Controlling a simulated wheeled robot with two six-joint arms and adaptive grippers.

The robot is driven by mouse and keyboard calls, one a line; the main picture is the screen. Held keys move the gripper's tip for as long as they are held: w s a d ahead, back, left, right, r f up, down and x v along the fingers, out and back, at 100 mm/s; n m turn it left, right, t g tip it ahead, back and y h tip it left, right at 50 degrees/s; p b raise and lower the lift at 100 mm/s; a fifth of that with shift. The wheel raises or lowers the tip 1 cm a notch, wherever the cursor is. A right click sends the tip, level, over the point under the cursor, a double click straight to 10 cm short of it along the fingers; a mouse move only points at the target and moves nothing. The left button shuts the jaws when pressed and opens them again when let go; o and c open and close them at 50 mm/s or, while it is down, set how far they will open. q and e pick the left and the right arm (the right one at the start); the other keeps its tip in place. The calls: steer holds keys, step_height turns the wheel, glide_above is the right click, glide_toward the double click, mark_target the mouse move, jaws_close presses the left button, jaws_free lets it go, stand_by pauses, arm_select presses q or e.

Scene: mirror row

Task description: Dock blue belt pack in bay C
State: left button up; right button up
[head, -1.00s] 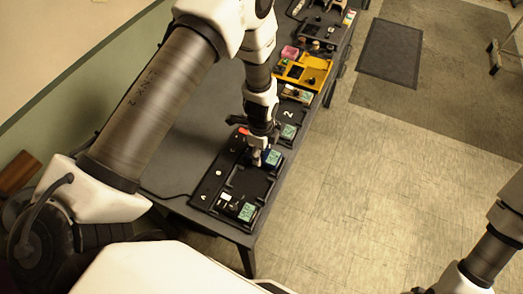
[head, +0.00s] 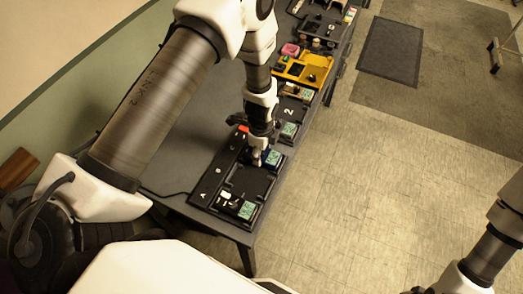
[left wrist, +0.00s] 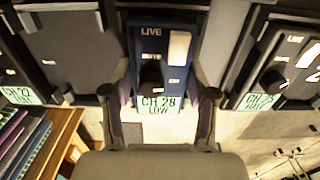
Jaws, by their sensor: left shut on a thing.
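The blue belt pack (left wrist: 161,60) shows in the left wrist view with a LIVE label and a green screen reading CH 28 LOW. My left gripper (left wrist: 161,105) has its two fingers on either side of the pack's lower end and is shut on it. In the head view the gripper (head: 257,158) points down at the far end of the black dock (head: 211,190), by the letter C, and the pack's lit screen (head: 273,157) shows beside it. I cannot tell whether the pack is fully seated. My right gripper is out of view.
A dark pack (head: 245,209) with a lit screen is in the bay near A. The middle bay (head: 248,182) looks empty. Past C stands another pack (head: 289,131), by the number 2. A yellow tray (head: 316,75) lies farther along the table.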

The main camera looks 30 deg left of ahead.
arm_select(q)
steer(key=shift+f, duration=0.4)
steer(key=o, duration=1.4)
steer(key=shift+c, duration=0.2)
steer(key=shift+r, duration=0.1)
step_height(320, 180, up, 12)
